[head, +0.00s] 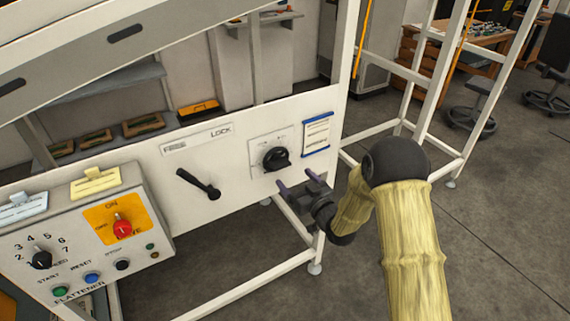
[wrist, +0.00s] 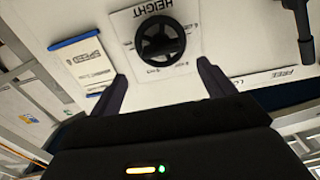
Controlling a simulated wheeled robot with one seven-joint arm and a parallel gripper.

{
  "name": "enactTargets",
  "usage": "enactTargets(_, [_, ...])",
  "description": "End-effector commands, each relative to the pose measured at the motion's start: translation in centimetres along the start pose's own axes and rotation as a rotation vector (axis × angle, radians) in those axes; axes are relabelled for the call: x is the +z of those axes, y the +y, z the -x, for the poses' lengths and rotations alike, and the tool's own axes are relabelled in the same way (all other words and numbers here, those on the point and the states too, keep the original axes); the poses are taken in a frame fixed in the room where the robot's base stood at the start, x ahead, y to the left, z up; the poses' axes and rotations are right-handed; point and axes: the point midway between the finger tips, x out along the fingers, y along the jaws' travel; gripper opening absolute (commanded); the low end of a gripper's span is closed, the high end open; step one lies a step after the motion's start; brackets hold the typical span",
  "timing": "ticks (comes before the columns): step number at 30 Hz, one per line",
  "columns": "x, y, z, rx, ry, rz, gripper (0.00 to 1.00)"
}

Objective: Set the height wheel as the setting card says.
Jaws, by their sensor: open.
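The height wheel (head: 276,159) is a black round knob on a square plate on the white panel. In the wrist view the wheel (wrist: 161,39) sits under the word HEIGHT, which appears upside down. The setting card (head: 317,134) is a white sheet with a blue edge, right of the wheel; in the wrist view the card (wrist: 82,62) is on the left, and I read SPEED on it, the rest too small. My gripper (head: 301,183) is open and empty, just below and to the right of the wheel. In the wrist view its fingers (wrist: 161,80) spread wide, apart from the wheel.
A black lever (head: 198,184) hangs left of the wheel, below a FREE/LOCK label (head: 197,138). A control box (head: 90,240) with a dial, a red switch and several buttons stands at lower left. White frame posts rise at right. The floor below is clear.

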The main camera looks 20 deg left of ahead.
Motion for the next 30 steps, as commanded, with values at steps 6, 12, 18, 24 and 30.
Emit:
enactTargets(6, [-0.2, 0.0, -3.3, -0.001, 0.001, 0.000, 0.82])
enactTargets(12, [-0.1, 0.2, -5.8, 0.003, 0.000, -0.001, 0.82])
enactTargets(18, [0.0, 0.2, -7.1, 0.004, 0.000, -0.001, 0.82])
enactTargets(24, [0.1, 0.2, -7.2, 0.003, -0.001, -0.001, 0.82])
enactTargets(30, [0.0, 0.1, -7.2, 0.002, 0.000, -0.001, 0.58])
